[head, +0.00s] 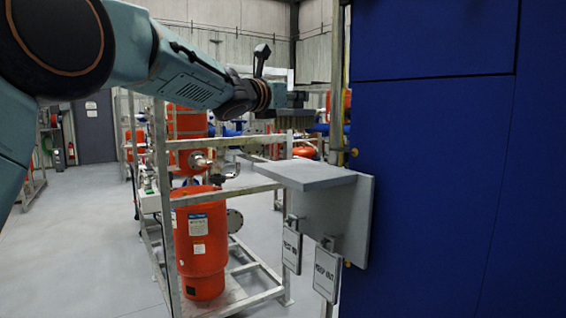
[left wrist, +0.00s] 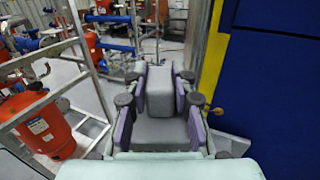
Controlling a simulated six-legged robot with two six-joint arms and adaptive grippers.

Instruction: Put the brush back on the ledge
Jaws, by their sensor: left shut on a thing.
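My left gripper (head: 290,100) reaches in from the left in the head view, above and behind the ledge. In the left wrist view, the purple pads of my left gripper (left wrist: 158,100) are shut on the grey block of the brush (left wrist: 159,90). In the head view the brush (head: 295,118) is small and dark under the fingers, held in the air with a gap above the ledge. The ledge (head: 305,174) is a flat grey shelf on an upright plate beside the blue panel. Its top looks bare. A grey corner, perhaps the ledge (left wrist: 232,145), shows right of the gripper.
A blue panel (head: 430,160) fills the right side. Two grey tags (head: 326,276) hang below the ledge. A metal frame (head: 163,190) with a red tank (head: 202,245) stands left of the ledge. Grey floor (head: 95,240) is clear at the left.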

